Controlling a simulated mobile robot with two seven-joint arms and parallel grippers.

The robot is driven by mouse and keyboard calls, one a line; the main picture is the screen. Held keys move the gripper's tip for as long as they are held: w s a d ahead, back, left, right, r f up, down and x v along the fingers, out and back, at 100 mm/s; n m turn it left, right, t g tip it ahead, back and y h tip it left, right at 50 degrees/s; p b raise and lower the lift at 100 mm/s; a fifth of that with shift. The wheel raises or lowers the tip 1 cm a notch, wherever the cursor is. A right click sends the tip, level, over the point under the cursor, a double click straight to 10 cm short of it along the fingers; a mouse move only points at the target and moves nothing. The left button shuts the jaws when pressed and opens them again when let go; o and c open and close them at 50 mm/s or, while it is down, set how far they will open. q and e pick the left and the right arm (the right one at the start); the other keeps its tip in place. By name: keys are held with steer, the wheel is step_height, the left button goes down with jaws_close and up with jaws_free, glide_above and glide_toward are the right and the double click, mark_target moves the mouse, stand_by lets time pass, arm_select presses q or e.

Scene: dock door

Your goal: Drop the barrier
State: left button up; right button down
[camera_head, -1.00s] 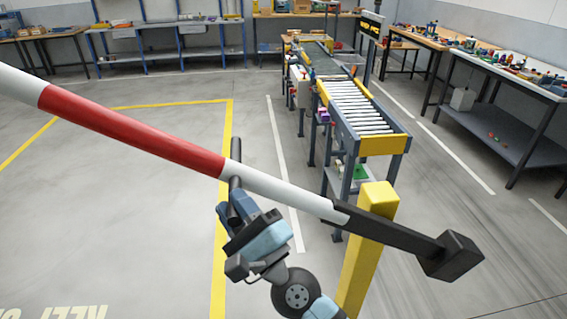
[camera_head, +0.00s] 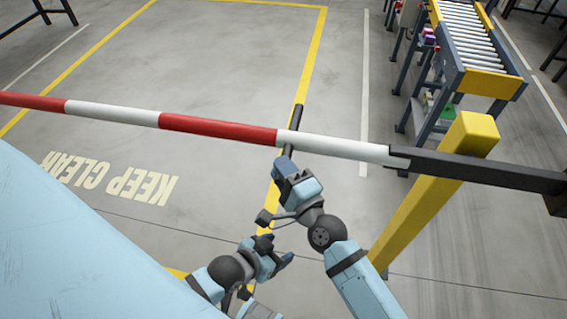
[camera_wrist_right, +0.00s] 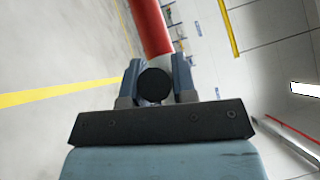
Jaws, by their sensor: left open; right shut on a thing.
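The barrier is a red and white striped pole (camera_head: 218,130) that crosses the head view, close to level. Its black end section (camera_head: 490,170) passes the top of the yellow post (camera_head: 425,195). A black handle (camera_head: 298,120) sticks out from the pole. My right gripper (camera_head: 284,165) is shut on this handle, just below the pole. In the right wrist view the handle's round end (camera_wrist_right: 153,87) sits between the fingers, with a red part of the pole (camera_wrist_right: 150,28) beyond. My left gripper (camera_head: 277,254) is open and empty, lower and apart from the pole.
A roller conveyor (camera_head: 475,45) stands behind the post at the upper right. Yellow floor lines (camera_head: 313,60) and KEEP CLEAR lettering (camera_head: 112,180) mark the grey floor. The floor beyond the pole is open at the left.

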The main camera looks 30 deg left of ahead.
steer(key=shift+f, duration=0.3)
steer(key=c, duration=1)
jaws_free()
steer(key=shift+f, duration=0.15)
steer(key=shift+o, duration=0.4)
steer(key=shift+w, duration=0.1)
steer(key=shift+d, duration=0.15)
steer(key=b+v, duration=0.1)
steer(key=v, duration=1.2)
steer(key=shift+s+d, duration=0.25)
steer(key=shift+s, duration=0.05)
